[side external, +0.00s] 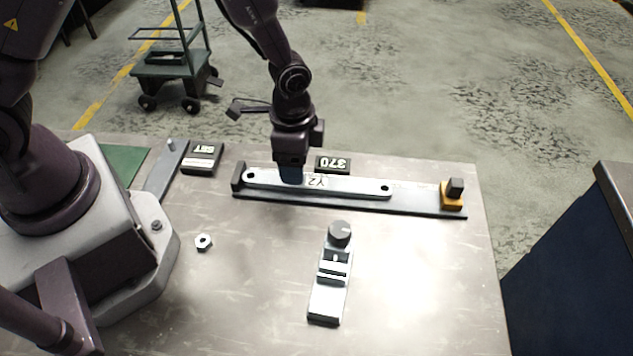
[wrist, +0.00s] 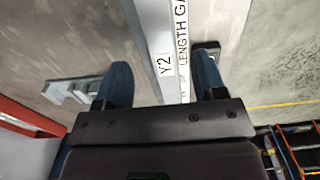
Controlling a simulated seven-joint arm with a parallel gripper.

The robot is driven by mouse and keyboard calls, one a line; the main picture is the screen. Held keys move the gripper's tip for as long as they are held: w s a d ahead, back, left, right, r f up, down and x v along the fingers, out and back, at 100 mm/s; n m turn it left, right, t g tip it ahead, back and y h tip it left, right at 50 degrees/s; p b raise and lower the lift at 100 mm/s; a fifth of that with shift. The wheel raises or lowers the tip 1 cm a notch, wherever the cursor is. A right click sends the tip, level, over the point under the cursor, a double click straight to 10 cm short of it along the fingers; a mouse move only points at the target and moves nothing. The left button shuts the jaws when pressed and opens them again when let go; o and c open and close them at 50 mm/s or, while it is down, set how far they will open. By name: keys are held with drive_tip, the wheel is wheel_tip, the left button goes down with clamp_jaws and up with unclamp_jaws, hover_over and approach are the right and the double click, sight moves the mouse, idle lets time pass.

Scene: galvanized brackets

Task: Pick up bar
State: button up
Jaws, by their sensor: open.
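The bar (side external: 350,186) is a long pale metal strip with rounded ends, a hole near each end and a "Y2" mark. It lies along the dark length gauge (side external: 425,208) on the table. My gripper (side external: 290,176) is pointing down at the bar, left of its middle, and hides part of it. In the wrist view the bar (wrist: 158,35) runs between the two blue fingers of my gripper (wrist: 162,78), with gaps on both sides. The fingers are apart. I cannot tell their exact height over the bar.
The gauge has a dark end stop (side external: 237,177) at left and a yellow slider block (side external: 452,194) at right. A "370" block (side external: 333,165) stands close behind the bar. A "SET" block (side external: 203,157), a hex nut (side external: 203,242) and a clamp-like tool (side external: 330,280) lie around it.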

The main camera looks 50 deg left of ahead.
sight(317, 185)
wheel_tip(317, 185, down, 5)
drive_tip(key=shift+s+a+r, duration=0.1)
drive_tip(key=shift+a, duration=0.05)
clamp_jaws()
drive_tip(key=shift+r, duration=0.1)
